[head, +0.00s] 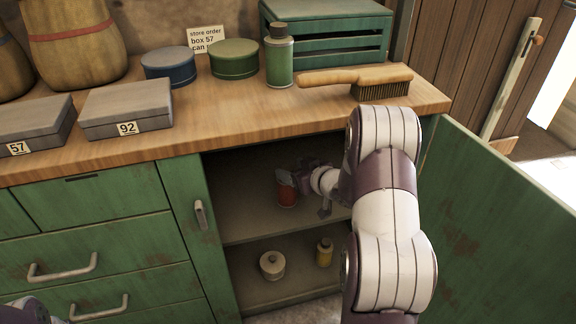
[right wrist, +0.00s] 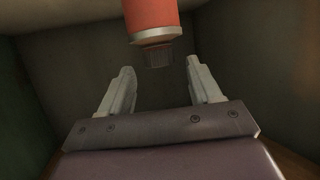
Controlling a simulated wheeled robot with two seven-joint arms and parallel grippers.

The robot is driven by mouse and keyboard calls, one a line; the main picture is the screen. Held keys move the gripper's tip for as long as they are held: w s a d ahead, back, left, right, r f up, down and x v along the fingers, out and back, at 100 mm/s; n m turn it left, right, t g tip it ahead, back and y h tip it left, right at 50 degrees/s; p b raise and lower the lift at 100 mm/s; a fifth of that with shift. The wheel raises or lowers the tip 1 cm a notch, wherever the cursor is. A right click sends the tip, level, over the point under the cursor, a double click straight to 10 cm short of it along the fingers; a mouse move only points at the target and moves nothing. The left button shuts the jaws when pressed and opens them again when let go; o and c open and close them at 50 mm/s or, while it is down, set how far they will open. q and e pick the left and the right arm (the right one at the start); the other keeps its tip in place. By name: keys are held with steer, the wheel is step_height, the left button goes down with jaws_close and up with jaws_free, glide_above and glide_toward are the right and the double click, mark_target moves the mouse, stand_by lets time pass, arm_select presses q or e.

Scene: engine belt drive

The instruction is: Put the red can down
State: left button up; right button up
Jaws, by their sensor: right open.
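The red can (head: 287,192) stands on the upper shelf inside the open cabinet, partly covered by my right gripper in the head view. It also shows at the top of the right wrist view (right wrist: 153,17), with a dark cap toward the gripper. My right gripper (head: 292,178) reaches into the cabinet and is open. In the right wrist view its two fingers (right wrist: 158,84) are apart, with nothing between their tips; the can lies just beyond them. Only a dark part of my left arm shows at the lower left corner; the left gripper is not in view.
The lower shelf holds a pale round container (head: 272,265) and a yellow bottle (head: 324,252). The open green door (head: 500,225) stands right of my arm. On the counter are a green can (head: 279,62), a brush (head: 357,80), round tins and boxes marked 57 and 92 (head: 127,108).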

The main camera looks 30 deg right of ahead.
steer(key=p+v, duration=0.2)
steer(key=v, duration=0.6)
steer(key=s+a+m+g+h, duration=0.1)
steer(key=s+a+g+h, duration=0.1)
steer(key=s+a+g, duration=0.9)
steer(key=s+a, duration=0.7)
steer(key=shift+a+f+m+g, duration=0.25)
steer(key=shift+a+m+g, duration=0.05)
steer(key=shift+a+g, duration=0.1)
steer(key=shift+d, duration=0.1)
